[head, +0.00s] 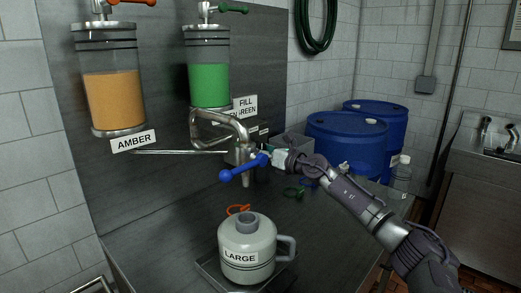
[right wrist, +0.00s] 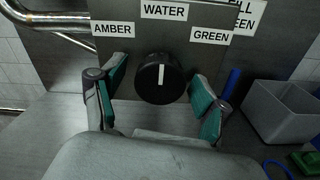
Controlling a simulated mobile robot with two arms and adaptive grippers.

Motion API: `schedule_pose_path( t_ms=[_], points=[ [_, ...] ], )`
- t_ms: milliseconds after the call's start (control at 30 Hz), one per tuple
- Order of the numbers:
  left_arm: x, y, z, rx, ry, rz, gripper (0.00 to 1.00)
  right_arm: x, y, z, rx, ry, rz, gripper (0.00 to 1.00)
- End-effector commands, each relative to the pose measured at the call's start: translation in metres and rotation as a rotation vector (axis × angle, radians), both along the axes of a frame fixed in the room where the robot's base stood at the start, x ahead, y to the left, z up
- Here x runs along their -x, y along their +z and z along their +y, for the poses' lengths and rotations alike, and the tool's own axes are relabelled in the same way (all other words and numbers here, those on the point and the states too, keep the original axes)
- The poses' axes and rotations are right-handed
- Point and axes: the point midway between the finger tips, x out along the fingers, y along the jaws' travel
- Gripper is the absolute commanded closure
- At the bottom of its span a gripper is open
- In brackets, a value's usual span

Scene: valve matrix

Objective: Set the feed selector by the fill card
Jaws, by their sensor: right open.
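The feed selector is a black round knob (right wrist: 160,78) on a dark panel in the right wrist view. Its white pointer stands upright, toward the WATER label (right wrist: 164,10). The AMBER label (right wrist: 113,29) is at its left and the GREEN label (right wrist: 211,37) at its right. The fill card (head: 245,106) hangs beside the green tank; "FILL" and "GREEN" are readable, partly covered. My right gripper (right wrist: 157,80) is open, its teal-padded fingers on either side of the knob with gaps visible. In the head view the knob is hidden. My left gripper is out of view.
A blue-handled valve (head: 243,168) and bent pipe are close to my right gripper. A jug labelled LARGE (head: 246,248) stands in a tray below. Amber (head: 113,100) and green (head: 209,84) tanks hang above. A grey bin (right wrist: 283,112) is right of the panel.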

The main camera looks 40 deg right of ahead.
Motion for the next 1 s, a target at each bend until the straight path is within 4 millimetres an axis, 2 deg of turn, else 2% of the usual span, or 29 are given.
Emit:
schedule_pose_path(
  t_ms=[100, 467, 767, 1000],
  points=[
    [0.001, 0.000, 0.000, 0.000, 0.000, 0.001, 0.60, 0.000, 0.000, 0.000, 0.000, 0.000, 0.000, 0.28],
    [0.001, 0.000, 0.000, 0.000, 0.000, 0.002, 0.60, 0.000, 0.000, 0.000, 0.000, 0.000, 0.000, 0.87],
    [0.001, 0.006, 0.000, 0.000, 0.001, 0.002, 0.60, 0.000, 0.001, 0.000, -0.043, -0.001, 0.004, 0.87],
    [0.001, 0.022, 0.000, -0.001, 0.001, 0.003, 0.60, 0.000, 0.004, -0.001, -0.181, -0.002, 0.016, 0.87]
  ],
)
